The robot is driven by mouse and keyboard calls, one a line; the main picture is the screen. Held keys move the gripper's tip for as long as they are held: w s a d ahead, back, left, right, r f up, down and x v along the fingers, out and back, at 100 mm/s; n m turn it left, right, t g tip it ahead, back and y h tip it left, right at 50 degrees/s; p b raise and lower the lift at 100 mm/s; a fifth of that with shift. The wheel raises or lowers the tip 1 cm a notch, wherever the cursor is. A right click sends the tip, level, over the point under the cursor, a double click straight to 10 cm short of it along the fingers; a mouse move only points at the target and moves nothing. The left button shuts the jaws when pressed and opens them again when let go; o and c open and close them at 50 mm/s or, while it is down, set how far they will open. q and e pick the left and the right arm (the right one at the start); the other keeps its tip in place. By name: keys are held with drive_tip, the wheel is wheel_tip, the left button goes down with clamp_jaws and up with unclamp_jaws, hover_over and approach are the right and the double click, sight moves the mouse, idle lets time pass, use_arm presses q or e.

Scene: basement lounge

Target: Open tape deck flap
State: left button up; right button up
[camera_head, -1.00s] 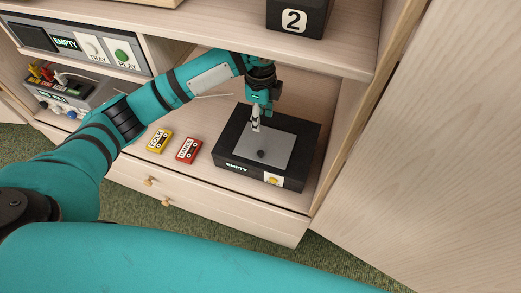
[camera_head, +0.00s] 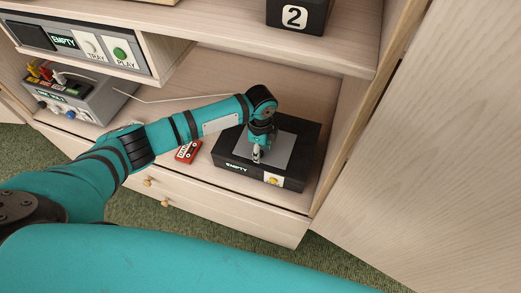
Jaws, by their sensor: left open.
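The tape deck (camera_head: 303,165) is a black box on the lower cabinet shelf, with an "EMPTY" label and a yellow button on its front. Its grey flap (camera_head: 279,152) lies flat on top and looks shut. My left gripper (camera_head: 257,156) points down over the front part of the flap, with its fingers open. The dark knob on the flap is hidden behind the gripper, and I cannot tell whether the fingers touch it. My right gripper is not in view.
A red cassette (camera_head: 188,152) lies left of the deck, partly under my left arm. A grey amplifier-like box (camera_head: 92,100) with coloured plugs stands farther left. A player unit (camera_head: 118,56) with tray and play buttons is above. The cabinet side wall (camera_head: 338,150) is close right of the deck.

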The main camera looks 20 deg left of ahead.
use_arm(q)
drive_tip(key=shift+f, duration=0.25)
clamp_jaws()
idle(0.3)
